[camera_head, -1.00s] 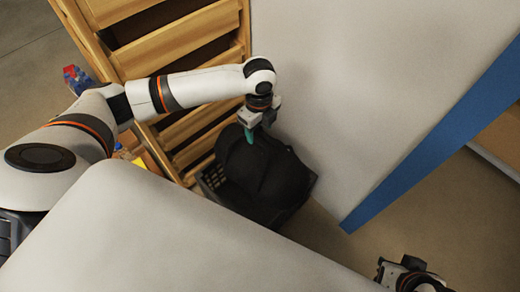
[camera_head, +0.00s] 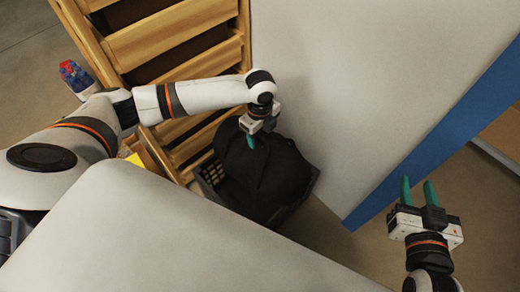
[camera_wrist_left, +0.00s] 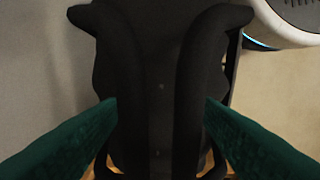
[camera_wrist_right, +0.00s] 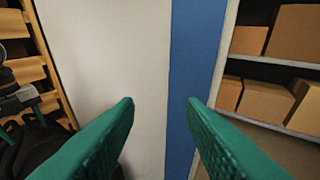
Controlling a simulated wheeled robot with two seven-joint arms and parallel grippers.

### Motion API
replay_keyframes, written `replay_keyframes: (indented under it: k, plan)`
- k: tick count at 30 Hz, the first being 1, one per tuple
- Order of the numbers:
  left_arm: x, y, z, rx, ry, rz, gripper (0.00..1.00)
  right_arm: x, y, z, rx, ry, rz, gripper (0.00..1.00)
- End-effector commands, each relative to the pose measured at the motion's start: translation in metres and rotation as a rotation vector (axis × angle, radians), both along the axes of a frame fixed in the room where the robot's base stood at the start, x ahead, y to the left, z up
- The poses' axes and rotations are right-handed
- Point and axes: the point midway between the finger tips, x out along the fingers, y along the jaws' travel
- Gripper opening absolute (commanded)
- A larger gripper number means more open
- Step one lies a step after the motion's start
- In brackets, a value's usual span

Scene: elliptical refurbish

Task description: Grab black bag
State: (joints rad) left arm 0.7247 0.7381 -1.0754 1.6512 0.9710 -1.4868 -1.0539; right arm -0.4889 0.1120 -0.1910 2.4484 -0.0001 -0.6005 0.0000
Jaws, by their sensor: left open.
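The black bag (camera_head: 268,172) sits in a dark crate (camera_head: 212,178) on the floor, between the wooden rack and the white panel. My left gripper (camera_head: 250,140) is at the bag's upper edge. In the left wrist view the open green fingers (camera_wrist_left: 160,110) stand on either side of the bag's dark straps (camera_wrist_left: 195,70). I cannot tell whether they touch it. My right gripper (camera_head: 418,192) is open and empty, right of the bag and in front of the blue edge. The bag also shows at the lower left of the right wrist view (camera_wrist_right: 40,148).
A wooden rack (camera_head: 170,45) stands behind my left arm. A white panel (camera_head: 350,80) with a blue edge (camera_head: 440,135) rises behind the bag. A white surface (camera_head: 150,225) fills the foreground. Shelves with cardboard boxes (camera_wrist_right: 265,100) lie beyond the blue edge.

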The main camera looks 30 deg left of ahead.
Motion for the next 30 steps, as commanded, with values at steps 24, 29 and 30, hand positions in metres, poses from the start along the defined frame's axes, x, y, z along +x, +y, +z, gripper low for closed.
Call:
replay_keyframes:
  k: [24, 29, 30]
  plan:
    - [-0.001, 0.0, -0.013, 0.001, 0.001, -0.001, 0.01, 0.006, 0.005, 0.021, 0.034, -0.133, 0.008, 0.36]
    - [-0.001, 0.0, -0.013, 0.001, 0.001, -0.001, 0.0, 0.006, 0.005, 0.021, 0.034, -0.133, 0.008, 0.36]
    - [0.001, 0.0, -0.011, -0.001, -0.003, -0.001, 0.0, 0.006, 0.005, 0.021, 0.034, -0.133, 0.008, 0.36]
